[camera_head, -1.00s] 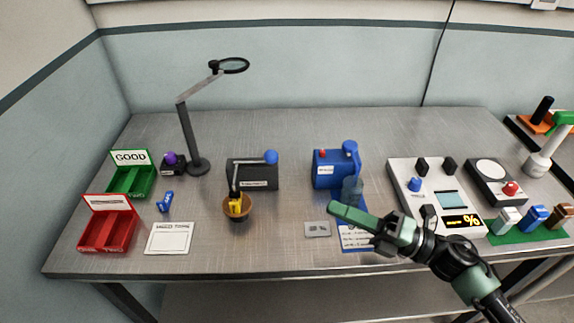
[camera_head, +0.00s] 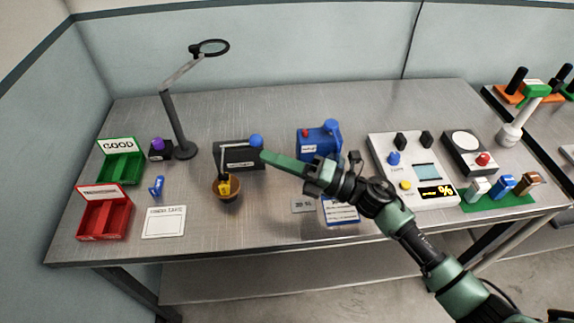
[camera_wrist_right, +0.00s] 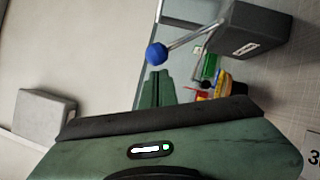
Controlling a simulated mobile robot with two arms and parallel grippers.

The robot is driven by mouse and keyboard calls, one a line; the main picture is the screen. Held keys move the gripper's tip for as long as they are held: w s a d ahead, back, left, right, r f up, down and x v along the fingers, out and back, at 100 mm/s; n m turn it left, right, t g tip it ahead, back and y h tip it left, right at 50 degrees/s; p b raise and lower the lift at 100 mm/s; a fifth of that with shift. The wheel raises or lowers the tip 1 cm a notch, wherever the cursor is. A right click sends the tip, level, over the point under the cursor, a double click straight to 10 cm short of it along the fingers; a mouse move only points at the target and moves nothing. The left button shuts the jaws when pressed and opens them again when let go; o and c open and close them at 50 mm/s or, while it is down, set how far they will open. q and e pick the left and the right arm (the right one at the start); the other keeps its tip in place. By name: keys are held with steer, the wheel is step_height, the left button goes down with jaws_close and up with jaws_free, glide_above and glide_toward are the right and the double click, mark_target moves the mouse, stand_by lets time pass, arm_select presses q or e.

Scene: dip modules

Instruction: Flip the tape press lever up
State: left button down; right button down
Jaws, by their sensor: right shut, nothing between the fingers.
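The tape press is a black box (camera_head: 240,158) with a light label on its front, left of the table's middle. Its thin grey lever (camera_head: 236,145) lies nearly level along the top and ends in a blue ball knob (camera_head: 256,141) at the right. In the right wrist view the lever (camera_wrist_right: 195,36) and blue knob (camera_wrist_right: 156,53) show ahead of the fingers. My right gripper (camera_head: 266,157) is shut and empty, its green fingertips just below the knob in the head view. The fingers (camera_wrist_right: 155,88) also show in the wrist view. I cannot tell whether they touch the knob. My left gripper is out of view.
A blue machine (camera_head: 316,148) stands right of the press, behind my right arm. A wooden bowl (camera_head: 227,192) with a yellow item sits in front of the press. A magnifier lamp (camera_head: 178,125) stands to the left. Red (camera_head: 104,220) and green (camera_head: 121,169) bins are at far left.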

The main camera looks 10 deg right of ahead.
steer(key=shift+w+a+r, duration=0.15)
steer(key=shift+w, duration=0.25)
steer(key=shift+r, duration=0.1)
steer(key=w+r+m+h+p, duration=0.2)
steer(key=w+r+m+p, duration=0.2)
steer(key=w, duration=1.1)
steer(key=shift+w+r+m+g+h+p, duration=0.2)
steer(key=shift+m+g+h+p, duration=0.25)
steer(key=shift+m, duration=0.55)
